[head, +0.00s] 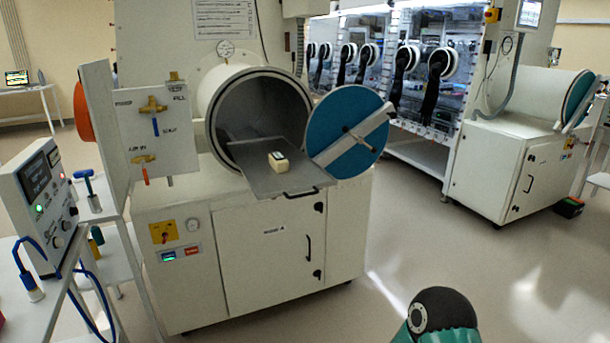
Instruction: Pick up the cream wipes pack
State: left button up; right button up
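The cream wipes pack (278,162) is a small cream block with a dark and white patch on top. It lies on the grey sliding tray (256,187), near its middle. The tray sticks out of the open round chamber (207,100) of the cabinet. No gripper shows in the head view, so neither gripper's place relative to the pack can be seen. A dark, rounded part of my own arm shows at the bottom edge, right of centre, well away from the pack.
The round blue chamber door (325,120) hangs open just right of the tray. A white valve panel (150,125) stands to the left. An instrument box (40,190) with blue cables sits on a side table at far left. The floor (440,240) right of the cabinet is clear.

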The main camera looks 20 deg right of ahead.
aim_at(277, 160)
jog(key=k, duration=0.3)
jog(key=i, duration=1.65)
